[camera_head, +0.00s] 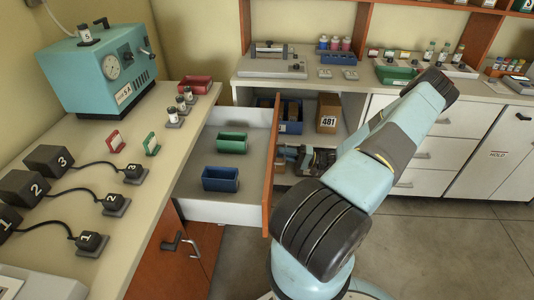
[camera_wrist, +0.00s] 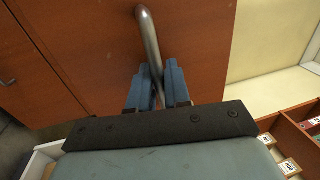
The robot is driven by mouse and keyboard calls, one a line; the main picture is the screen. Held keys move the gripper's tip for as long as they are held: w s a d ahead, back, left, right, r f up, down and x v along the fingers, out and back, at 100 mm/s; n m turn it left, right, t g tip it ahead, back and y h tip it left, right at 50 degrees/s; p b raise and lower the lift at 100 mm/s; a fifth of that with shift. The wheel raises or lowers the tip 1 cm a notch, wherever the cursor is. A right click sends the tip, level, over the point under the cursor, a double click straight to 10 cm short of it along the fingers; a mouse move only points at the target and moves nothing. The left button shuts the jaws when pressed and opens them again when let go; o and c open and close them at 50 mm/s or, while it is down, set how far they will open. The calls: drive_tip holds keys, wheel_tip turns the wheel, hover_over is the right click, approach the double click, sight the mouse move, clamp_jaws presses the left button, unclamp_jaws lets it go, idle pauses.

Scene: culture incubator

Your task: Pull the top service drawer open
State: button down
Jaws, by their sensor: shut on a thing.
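The top service drawer (camera_head: 205,212) stands well open from the left bench, its red-brown front (camera_head: 270,170) seen nearly edge-on. A green tray (camera_head: 232,143) and a blue tray (camera_head: 220,178) are inside it. My gripper (camera_head: 290,158) is at the outer side of the drawer front, partly hidden behind my arm. In the wrist view, the blue fingers of my gripper (camera_wrist: 157,82) are closed around the lower part of a bent metal bar handle (camera_wrist: 148,30) on the red-brown front panel (camera_wrist: 85,55).
A cupboard door below the drawer has a handle (camera_head: 182,243). A teal incubator (camera_head: 105,70), black numbered blocks with cables, and red and green clips stand on the left bench (camera_head: 178,97). A back counter (camera_head: 345,83) has an open shelf holding a box (camera_head: 328,112). Floor is clear right.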

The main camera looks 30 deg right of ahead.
drive_tip(key=shift+v, duration=1.95)
drive_tip(key=shift+s+r, duration=0.1)
drive_tip(key=shift+s, duration=0.05)
drive_tip(key=c, duration=1.5)
unclamp_jaws()
drive_tip(key=shift+o, duration=0.8)
drive_tip(key=v, duration=1.3)
drive_tip(key=shift+s+d, duration=0.2)
drive_tip(key=shift+d, duration=0.1)
